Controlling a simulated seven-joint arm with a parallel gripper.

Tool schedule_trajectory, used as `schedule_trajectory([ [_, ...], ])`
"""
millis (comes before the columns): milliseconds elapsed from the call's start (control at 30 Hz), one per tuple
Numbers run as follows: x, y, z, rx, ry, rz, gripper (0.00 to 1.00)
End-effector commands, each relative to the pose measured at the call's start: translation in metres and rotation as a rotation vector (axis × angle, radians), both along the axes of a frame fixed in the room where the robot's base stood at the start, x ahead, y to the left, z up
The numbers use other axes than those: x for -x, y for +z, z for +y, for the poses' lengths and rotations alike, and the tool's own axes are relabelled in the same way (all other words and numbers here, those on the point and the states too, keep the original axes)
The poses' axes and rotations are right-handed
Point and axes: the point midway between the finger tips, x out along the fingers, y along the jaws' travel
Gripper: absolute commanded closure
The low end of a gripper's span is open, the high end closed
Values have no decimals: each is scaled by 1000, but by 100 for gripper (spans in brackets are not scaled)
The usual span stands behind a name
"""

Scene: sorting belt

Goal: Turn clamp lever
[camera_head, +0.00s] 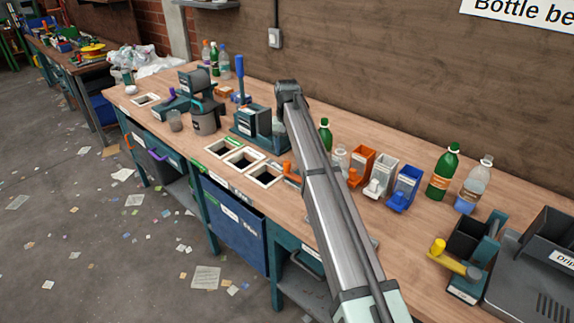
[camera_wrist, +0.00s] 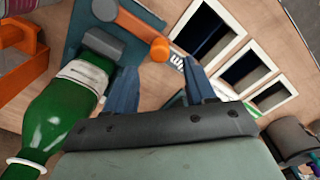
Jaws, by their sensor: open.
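An orange lever with a round end knob (camera_wrist: 160,48) sits on a teal fixture (camera_wrist: 84,38) at the top of the wrist view. In the head view, an orange part (camera_head: 288,167) shows just left of my arm. A green bottle (camera_wrist: 62,112) with a white label lies against a grey block of the fixture, left of my gripper. My gripper (camera_wrist: 162,76) is open, its two blue fingers apart. The knob is just beyond the fingertips, between them in the picture; I see no contact. In the head view my arm hides the gripper and most of the fixture.
Three white-framed bench openings (camera_wrist: 243,66) lie to the right in the wrist view. Orange, white and blue bins (camera_head: 405,187) stand right of my arm, with bottles (camera_head: 443,172) beyond. A yellow-knobbed device (camera_head: 463,263) is at the right. A teal fixture (camera_head: 251,122) stands left.

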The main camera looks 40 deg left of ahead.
Motion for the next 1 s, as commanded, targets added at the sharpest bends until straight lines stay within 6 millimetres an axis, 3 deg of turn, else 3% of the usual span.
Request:
schedule_trajectory([
  [100, 0, -23, -1, 1, -1, 1, 45],
  [400, 0, -63, 0, 0, -1, 0, 45],
  [600, 0, -75, 0, -1, -1, -1, 45],
  [933, 0, -77, 0, -1, -1, -1, 45],
  [1000, 0, -77, 0, -1, -1, -1, 52],
])
